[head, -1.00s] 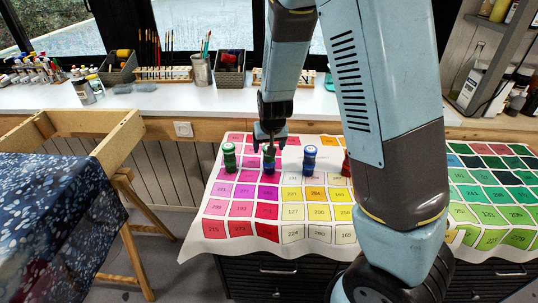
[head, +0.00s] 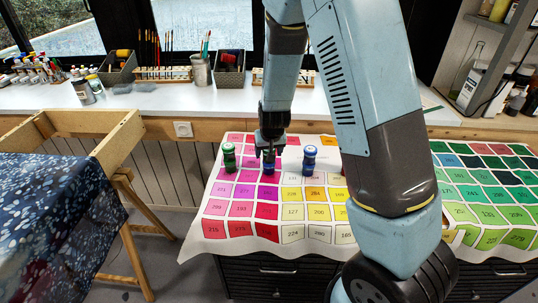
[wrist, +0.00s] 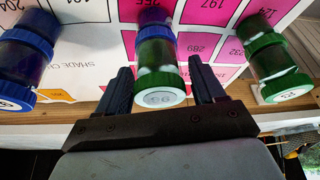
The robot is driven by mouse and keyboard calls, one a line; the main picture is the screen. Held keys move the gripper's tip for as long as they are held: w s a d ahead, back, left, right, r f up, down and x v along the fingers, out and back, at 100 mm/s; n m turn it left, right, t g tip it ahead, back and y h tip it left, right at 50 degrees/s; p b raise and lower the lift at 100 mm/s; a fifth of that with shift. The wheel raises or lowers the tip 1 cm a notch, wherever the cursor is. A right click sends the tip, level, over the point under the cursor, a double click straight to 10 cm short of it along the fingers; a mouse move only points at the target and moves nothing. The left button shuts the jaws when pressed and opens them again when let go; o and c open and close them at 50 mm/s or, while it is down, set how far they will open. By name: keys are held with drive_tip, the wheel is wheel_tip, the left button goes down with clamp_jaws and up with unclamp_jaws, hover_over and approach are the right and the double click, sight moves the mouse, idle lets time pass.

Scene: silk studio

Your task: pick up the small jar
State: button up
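Several small jars stand in a row on the colour-chart cloth. The middle jar (head: 269,167) is directly below my gripper (head: 269,153). In the wrist view this jar (wrist: 158,62) has a white-topped lid marked 96, dark glass with green, and blue at its far end. My gripper (wrist: 162,85) is open, with one finger on each side of it and narrow gaps showing. A green-lidded jar (head: 229,158) stands to the left and a blue jar (head: 309,160) to the right. Which one the task means by small jar is not clear; they look alike in size.
The colour-chart cloth (head: 293,233) covers a dark drawer cabinet (head: 280,275). Behind is a white counter (head: 150,102) with brushes and bins. My arm hides part of the cloth to the right. A blue speckled cloth (head: 60,220) hangs on a wooden frame at left.

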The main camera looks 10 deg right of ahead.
drive_tip(key=c, duration=0.9)
drive_tip(key=shift+o, duration=0.2)
